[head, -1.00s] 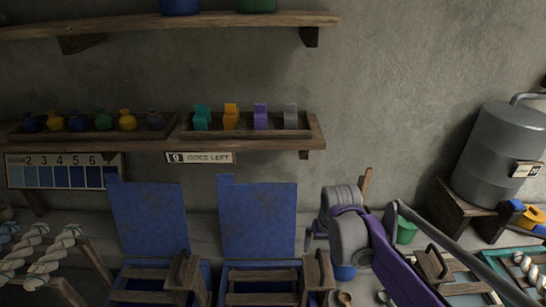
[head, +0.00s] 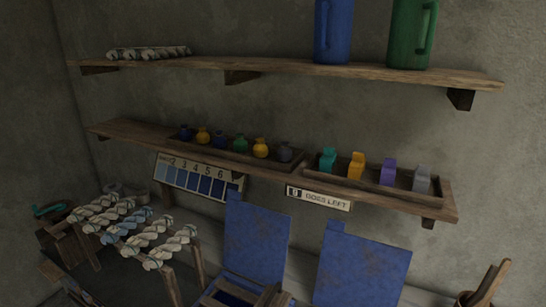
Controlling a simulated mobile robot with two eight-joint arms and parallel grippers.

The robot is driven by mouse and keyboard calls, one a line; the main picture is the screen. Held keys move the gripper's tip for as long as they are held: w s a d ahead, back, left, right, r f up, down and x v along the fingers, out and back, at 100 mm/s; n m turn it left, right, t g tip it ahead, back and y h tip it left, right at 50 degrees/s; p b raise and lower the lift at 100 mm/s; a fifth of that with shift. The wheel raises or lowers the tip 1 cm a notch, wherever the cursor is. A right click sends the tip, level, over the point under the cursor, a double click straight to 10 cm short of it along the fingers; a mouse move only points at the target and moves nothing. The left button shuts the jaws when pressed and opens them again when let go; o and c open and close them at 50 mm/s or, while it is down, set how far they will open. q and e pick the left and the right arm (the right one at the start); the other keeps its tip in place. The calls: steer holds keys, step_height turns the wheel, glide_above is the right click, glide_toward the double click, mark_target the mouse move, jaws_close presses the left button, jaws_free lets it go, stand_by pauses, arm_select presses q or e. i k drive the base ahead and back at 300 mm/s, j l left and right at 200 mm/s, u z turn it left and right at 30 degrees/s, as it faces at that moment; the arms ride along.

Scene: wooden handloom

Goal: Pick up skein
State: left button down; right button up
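Several twisted skeins hang side by side over a wooden rack at the lower left of the head view. Most are cream, such as the front skein (head: 171,247), and a blue-grey skein (head: 127,226) hangs among them. More pale skeins (head: 150,53) lie in a row on the upper shelf at the left. Neither of my grippers shows in the head view now.
Two upright blue panels (head: 257,240) stand right of the rack. The lower shelf (head: 447,198) holds trays of small bottles, with a numbered shade card (head: 198,180) below it. Blue (head: 333,30) and green (head: 411,35) jugs stand on the upper shelf.

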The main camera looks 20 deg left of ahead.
mark_target(111, 237)
steer(key=j+u, duration=0.1)
steer(key=u, duration=1.5)
steer(key=i+j+z, duration=0.1)
steer(key=j, duration=0.25)
steer(key=i+j+z, duration=0.1)
steer(key=i+j, duration=0.15)
steer(key=j, duration=0.15)
steer(key=i+j+z, duration=0.1)
steer(key=j, duration=0.25)
steer(key=i+j+z, duration=0.1)
steer(key=i+j, duration=0.15)
steer(key=j, duration=0.15)
steer(key=i+j+z, duration=0.15)
steer(key=j, duration=0.25)
steer(key=i+j+z, duration=0.1)
steer(key=j, duration=0.35)
steer(key=i+j+z, duration=0.2)
steer(key=i+j, duration=0.2)
steer(key=i, duration=0.2)
